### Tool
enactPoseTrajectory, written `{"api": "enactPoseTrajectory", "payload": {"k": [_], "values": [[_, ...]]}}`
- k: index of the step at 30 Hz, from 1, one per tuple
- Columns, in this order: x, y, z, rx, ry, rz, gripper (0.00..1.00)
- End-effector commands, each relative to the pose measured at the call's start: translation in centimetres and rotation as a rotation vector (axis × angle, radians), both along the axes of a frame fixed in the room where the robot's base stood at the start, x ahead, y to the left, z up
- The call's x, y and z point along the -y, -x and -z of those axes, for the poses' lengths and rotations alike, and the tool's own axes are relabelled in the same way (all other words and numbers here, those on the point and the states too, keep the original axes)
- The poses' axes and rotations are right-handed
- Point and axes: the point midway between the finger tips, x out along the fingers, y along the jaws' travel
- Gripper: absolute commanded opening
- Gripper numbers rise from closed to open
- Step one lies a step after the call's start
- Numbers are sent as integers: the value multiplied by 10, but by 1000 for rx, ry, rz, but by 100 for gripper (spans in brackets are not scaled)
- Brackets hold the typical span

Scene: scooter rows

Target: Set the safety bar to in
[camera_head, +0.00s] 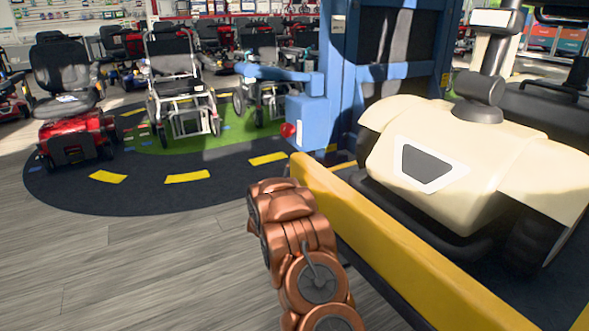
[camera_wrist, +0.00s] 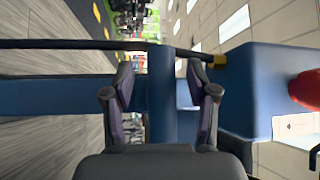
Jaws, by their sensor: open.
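A blue bar (camera_head: 268,73) juts left from the blue post (camera_head: 338,60) in the head view; it looks like the safety bar, though nothing marks it. Below it is a blue box (camera_head: 310,122) with a red knob (camera_head: 288,130). In the wrist view, turned on its side, the box (camera_wrist: 255,95) and red knob (camera_wrist: 306,89) are at the right. My gripper (camera_wrist: 160,78) is open there, its two fingers apart with blue structure (camera_wrist: 163,110) showing between them. I cannot tell whether they touch it. My fingers are not clear in the head view.
A yellow rail (camera_head: 390,245) runs along the right of my arm. Behind it stands a cream scooter (camera_head: 440,165). Wheelchairs (camera_head: 180,85) and a red scooter (camera_head: 70,100) stand at the back left. The grey floor (camera_head: 130,260) at left is clear.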

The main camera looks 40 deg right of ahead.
Motion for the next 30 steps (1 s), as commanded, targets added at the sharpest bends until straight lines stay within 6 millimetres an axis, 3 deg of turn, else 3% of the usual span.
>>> {"api": "enactPoseTrajectory", "payload": {"k": [16, 30], "values": [[-56, 40, 10, -1, -3, 0, 58], [-68, 49, 11, 2, -1, 1, 58]]}}
